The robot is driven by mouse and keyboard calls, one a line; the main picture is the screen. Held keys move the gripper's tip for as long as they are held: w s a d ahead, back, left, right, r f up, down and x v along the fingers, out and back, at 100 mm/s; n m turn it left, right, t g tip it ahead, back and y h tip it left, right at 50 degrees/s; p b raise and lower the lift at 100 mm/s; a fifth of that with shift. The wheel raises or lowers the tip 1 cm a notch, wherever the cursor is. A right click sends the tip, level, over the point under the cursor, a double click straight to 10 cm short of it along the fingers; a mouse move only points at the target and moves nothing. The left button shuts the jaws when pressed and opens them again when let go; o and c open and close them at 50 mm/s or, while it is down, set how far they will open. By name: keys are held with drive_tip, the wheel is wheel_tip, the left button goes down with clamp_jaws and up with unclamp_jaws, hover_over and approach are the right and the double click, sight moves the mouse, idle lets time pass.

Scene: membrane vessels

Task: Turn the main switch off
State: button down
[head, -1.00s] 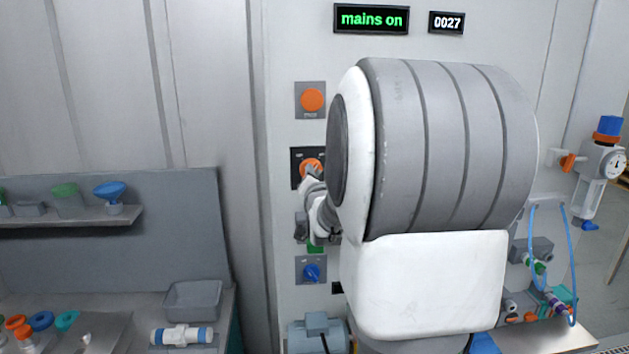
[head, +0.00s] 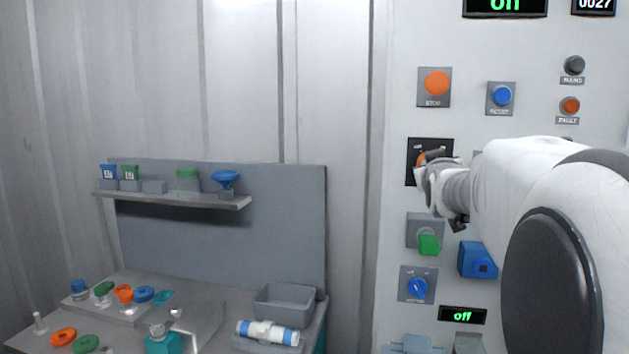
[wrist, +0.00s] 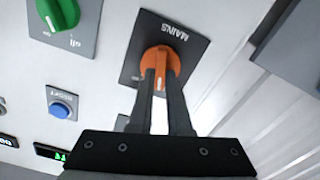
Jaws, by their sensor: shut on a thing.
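The main switch is an orange rotary knob on a dark plate marked MAINS, seen in the wrist view (wrist: 160,58). My gripper (wrist: 160,78) is shut on the knob's handle, one finger on each side. In the head view the orange knob (head: 430,156) shows just past my gripper (head: 427,168), partly hidden by it. The display above the panel (head: 505,5) is cut by the top edge; its visible green text looks like "on" or "off", and I cannot tell which.
An orange stop button (head: 437,83), a blue reset button (head: 502,96), a green knob (head: 429,244) and a blue knob (head: 417,289) share the panel. A small lower display (head: 462,315) reads "off". A workbench with a grey bin (head: 284,303) stands left.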

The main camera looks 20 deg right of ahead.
drive_tip(key=shift+a+n+b, duration=0.1)
drive_tip(key=shift+n+b, duration=2.1)
drive_tip(key=c, duration=0.9)
unclamp_jaws()
drive_tip(key=shift+w, duration=0.1)
drive_tip(key=shift+o, duration=0.2)
drive_tip(key=shift+a, duration=0.1)
